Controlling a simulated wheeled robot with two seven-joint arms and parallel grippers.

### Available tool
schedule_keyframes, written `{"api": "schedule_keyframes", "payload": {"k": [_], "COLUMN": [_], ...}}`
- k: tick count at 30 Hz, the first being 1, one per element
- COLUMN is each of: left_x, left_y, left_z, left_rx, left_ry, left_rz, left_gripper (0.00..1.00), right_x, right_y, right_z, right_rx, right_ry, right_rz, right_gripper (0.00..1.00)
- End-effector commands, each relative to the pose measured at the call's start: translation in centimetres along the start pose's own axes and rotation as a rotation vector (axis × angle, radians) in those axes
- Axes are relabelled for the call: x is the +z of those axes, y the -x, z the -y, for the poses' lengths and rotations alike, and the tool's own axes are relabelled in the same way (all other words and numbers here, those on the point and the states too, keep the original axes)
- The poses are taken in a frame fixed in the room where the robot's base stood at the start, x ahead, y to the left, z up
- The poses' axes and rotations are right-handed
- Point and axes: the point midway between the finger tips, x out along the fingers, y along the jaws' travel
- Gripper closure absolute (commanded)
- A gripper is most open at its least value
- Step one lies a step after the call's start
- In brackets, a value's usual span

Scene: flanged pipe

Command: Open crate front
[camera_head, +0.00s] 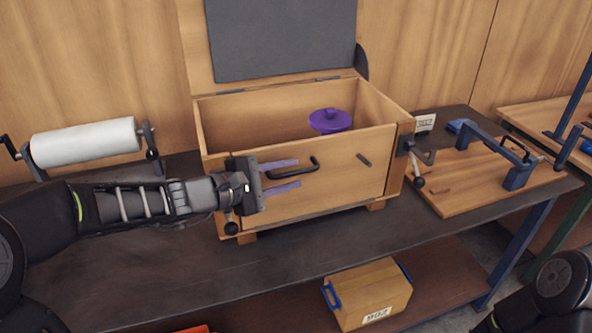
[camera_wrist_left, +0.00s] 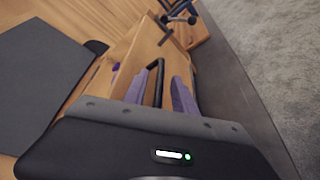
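The wooden crate (camera_head: 330,200) stands on the dark workbench, its lid (camera_head: 282,40) raised behind it. Its front panel (camera_head: 345,185) is upright and closed. A black bar handle (camera_head: 300,170) is on the panel; it also shows in the wrist view (camera_wrist_left: 155,75). My left gripper (camera_head: 298,174) is open at the panel, its purple fingers above and below the handle, with the handle appearing between them. I cannot tell whether they touch it. A black-knobbed lever (camera_head: 418,181) is at the crate's right corner, another knob (camera_head: 231,228) at its lower left. My right gripper is not in view.
A purple lidded object (camera_head: 330,121) sits inside the crate. A white roll (camera_head: 85,143) on a holder stands to the left. A wooden board with a blue clamp frame (camera_head: 518,178) is to the right. A small wooden box (camera_head: 370,290) sits on the lower shelf.

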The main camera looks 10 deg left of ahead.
Motion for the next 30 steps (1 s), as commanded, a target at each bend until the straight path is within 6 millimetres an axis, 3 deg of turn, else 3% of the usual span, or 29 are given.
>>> {"api": "schedule_keyframes", "payload": {"k": [6,15,27,30], "left_x": [0.0,0.0,0.0,0.0], "left_y": [-2.2,-2.4,-2.4,-2.4], "left_z": [0.0,0.0,0.0,0.0], "left_rx": [0.0,0.001,0.001,0.001], "left_ry": [0.0,-0.001,-0.001,-0.001], "left_rz": [0.001,0.0,0.0,0.0], "left_gripper": [0.68,0.68,1.0,1.0], "right_x": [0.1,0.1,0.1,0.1], "right_y": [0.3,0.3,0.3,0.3], "right_z": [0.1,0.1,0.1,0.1], "right_rx": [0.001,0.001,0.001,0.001], "right_ry": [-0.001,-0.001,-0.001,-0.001], "right_rz": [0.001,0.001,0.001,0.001], "right_gripper": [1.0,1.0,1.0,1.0]}}
